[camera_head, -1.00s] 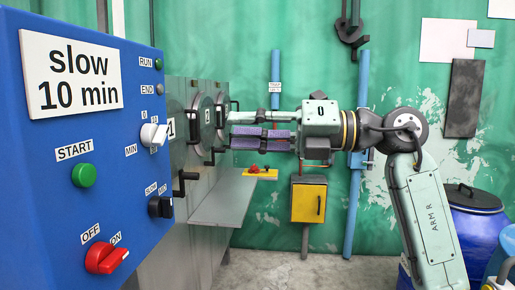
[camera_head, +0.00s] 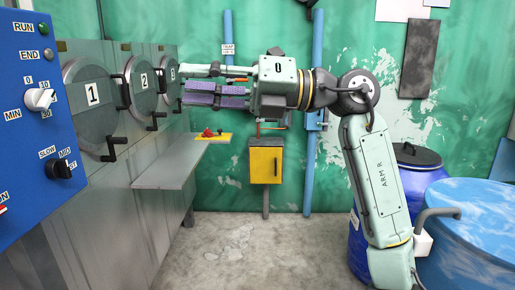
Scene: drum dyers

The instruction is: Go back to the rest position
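My gripper (camera_head: 200,84) is at the left end of my raised pale-green arm. It points left, toward the third drum door. It has a pale upper bar and purple pads below. From this side I cannot tell whether the fingers are parted or closed. I see no object clearly held in it. The third door (camera_head: 172,73) is partly hidden behind the gripper's tips, and I cannot tell whether they touch.
The blue control panel (camera_head: 28,120) is at the left. Drum doors 1 (camera_head: 92,97) and 2 (camera_head: 143,83) have protruding handles. A metal shelf (camera_head: 172,165) juts out below. A yellow box (camera_head: 266,162) is on the wall. Blue drums (camera_head: 475,235) stand right. The middle floor is clear.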

